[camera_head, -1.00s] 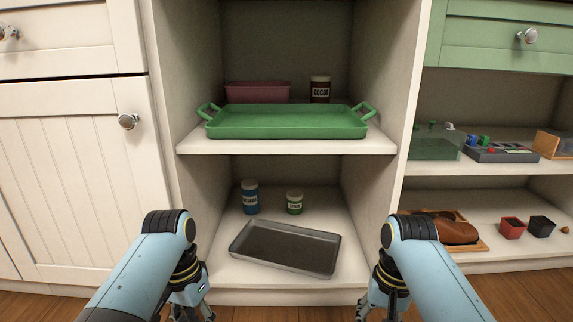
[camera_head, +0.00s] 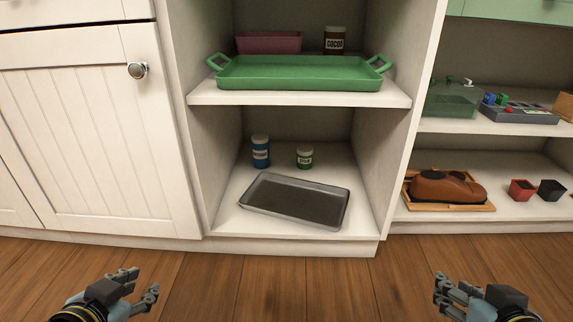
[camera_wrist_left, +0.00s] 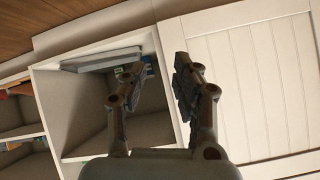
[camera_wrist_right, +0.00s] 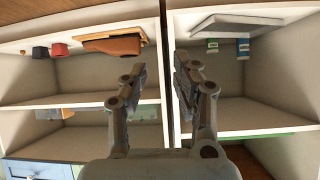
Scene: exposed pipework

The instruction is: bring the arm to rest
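My left gripper (camera_head: 136,285) is low at the left of the head view, above the wooden floor and in front of the cabinet. Its fingers stand apart with nothing between them in the left wrist view (camera_wrist_left: 155,85). My right gripper (camera_head: 450,290) is low at the right of the head view, also in front of the cabinet. Its fingers stand apart and empty in the right wrist view (camera_wrist_right: 160,85). Neither gripper touches anything that I can see.
A green tray (camera_head: 300,74) lies on the upper shelf, a grey metal tray (camera_head: 295,200) on the lower one with a blue jar (camera_head: 260,152) and a green jar (camera_head: 304,157). A brown loaf-like thing (camera_head: 445,187) sits on the right shelf. The wooden floor (camera_head: 290,285) between my grippers is clear.

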